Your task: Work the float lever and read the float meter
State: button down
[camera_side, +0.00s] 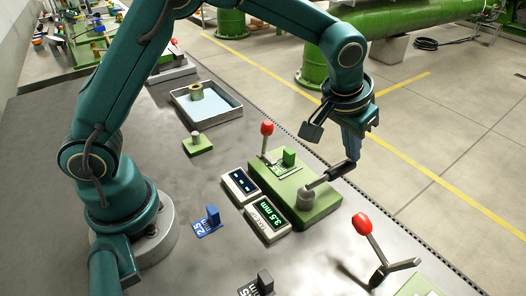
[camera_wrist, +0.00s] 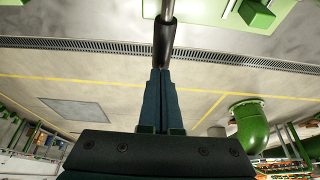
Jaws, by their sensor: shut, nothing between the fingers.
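A green block (camera_side: 301,204) on the bench carries a grey pivot and a rod lever with a black grip (camera_side: 341,171) that sticks out to the right. The grip also shows in the wrist view (camera_wrist: 163,42). My gripper (camera_side: 352,156) is shut, its fingertips (camera_wrist: 160,72) at the grip's outer end, with nothing between them; I cannot tell whether they touch it. In front of the block a meter (camera_side: 267,218) shows a lit green 3.5 mm. A second meter (camera_side: 240,186) beside it shows dashes. Which is the float meter is too small to read.
A red-knobbed lever (camera_side: 267,129) stands behind the block, and another (camera_side: 362,223) to the front right. A blue gauge piece (camera_side: 208,222) and a dark one (camera_side: 260,284) stand on the bench. A tray (camera_side: 206,119) sits farther back. The bench edge runs close behind the grip.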

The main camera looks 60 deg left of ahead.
aim_at(348, 162)
jog(key=shift+f, duration=0.45)
jog(key=shift+s+r, duration=0.15)
jog(key=shift+r, duration=1.15)
jog(key=shift+s+r, duration=0.1)
jog(key=shift+r, duration=1.2)
notch_tip(348, 162, up, 7)
jog(key=shift+s, duration=0.2)
